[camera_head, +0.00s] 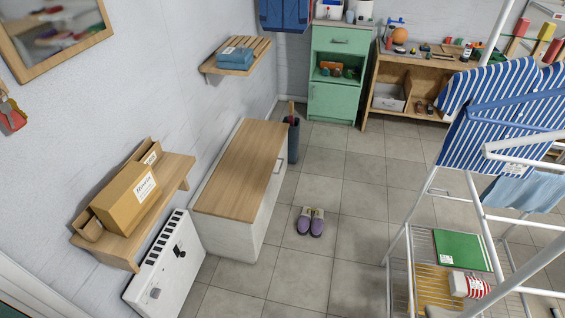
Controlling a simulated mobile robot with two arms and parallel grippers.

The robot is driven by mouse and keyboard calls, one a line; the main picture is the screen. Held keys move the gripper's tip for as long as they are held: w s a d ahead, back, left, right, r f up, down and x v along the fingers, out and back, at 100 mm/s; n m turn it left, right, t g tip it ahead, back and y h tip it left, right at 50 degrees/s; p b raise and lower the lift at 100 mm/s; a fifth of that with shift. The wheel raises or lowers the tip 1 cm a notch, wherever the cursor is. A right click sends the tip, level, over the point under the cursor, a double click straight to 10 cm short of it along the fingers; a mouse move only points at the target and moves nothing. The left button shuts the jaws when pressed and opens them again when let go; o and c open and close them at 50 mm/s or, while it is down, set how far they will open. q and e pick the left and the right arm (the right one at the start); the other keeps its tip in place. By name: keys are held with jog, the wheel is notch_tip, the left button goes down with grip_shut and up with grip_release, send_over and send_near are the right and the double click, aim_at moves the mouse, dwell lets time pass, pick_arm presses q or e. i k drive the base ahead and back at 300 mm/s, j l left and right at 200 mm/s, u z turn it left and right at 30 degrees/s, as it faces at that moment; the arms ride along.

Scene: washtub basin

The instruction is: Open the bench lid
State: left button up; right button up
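The bench (240,180) stands against the left wall, with a light wood lid (243,170) on a white body. The lid lies flat and closed, and nothing rests on it. A small handle (279,166) shows on the bench's front, near the lid's right edge. Neither of my grippers shows in the head view.
A pair of purple slippers (310,221) lies on the tiles right of the bench. A drying rack (480,200) fills the right side. A wall shelf with boxes (128,200) and a white heater (165,265) stand near left.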

aim_at(235, 190)
jog(key=i+u, duration=0.2)
jog(key=u, duration=0.2)
jog(key=i+l+u, duration=0.15)
jog(key=u, duration=0.25)
